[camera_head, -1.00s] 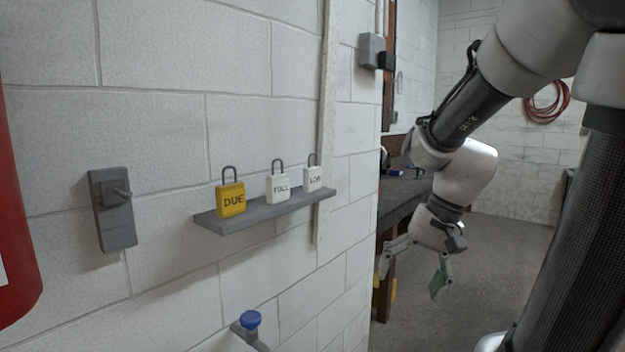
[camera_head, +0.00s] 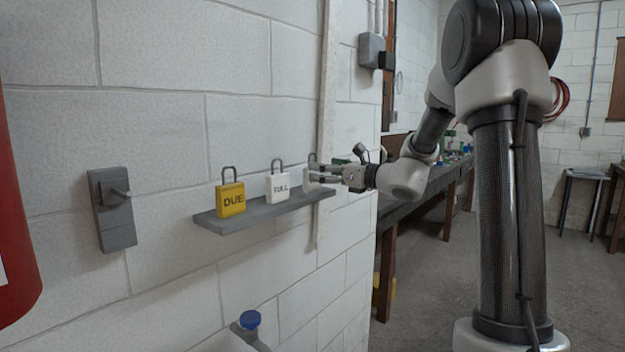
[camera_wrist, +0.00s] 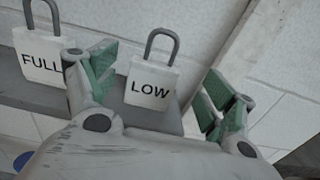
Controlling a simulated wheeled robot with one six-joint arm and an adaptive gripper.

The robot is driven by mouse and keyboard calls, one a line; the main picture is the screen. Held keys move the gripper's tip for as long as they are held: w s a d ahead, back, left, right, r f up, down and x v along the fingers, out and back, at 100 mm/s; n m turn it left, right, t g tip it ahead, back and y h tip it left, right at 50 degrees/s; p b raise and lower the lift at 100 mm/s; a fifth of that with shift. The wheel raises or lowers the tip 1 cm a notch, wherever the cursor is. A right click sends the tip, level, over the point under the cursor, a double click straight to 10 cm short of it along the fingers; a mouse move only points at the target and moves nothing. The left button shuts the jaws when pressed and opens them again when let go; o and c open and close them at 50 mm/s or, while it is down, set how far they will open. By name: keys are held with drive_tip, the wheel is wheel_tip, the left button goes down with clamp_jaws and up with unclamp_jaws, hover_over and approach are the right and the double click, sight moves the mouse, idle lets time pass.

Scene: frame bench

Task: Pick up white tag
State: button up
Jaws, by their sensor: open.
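Two white padlock-shaped tags stand upright on a grey wall shelf (camera_head: 264,213). The one marked FULL (camera_head: 279,187) is in the middle and also shows at the upper left of the wrist view (camera_wrist: 40,58). The one marked LOW (camera_wrist: 152,85) is at the shelf's right end; in the head view my gripper partly covers it. My gripper (camera_head: 314,175) is open at the LOW tag. In the wrist view its green-padded fingers (camera_wrist: 160,84) appear on either side of that tag, with gaps on both sides. The left finger lies between the two white tags.
A yellow tag marked DUE (camera_head: 231,199) stands at the shelf's left end. The wall is close behind the shelf, with a grey switch box (camera_head: 113,210) to the left. A blue-capped valve (camera_head: 250,320) is below. A workbench (camera_head: 430,187) stands to the right.

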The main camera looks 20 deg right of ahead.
drive_tip(key=x, duration=0.4)
drive_tip(key=shift+w+a, duration=0.25)
drive_tip(key=shift+a, duration=0.1)
drive_tip(key=c, duration=1.1)
wheel_tip(320, 180, up, 10)
drive_tip(key=shift+f, duration=0.1)
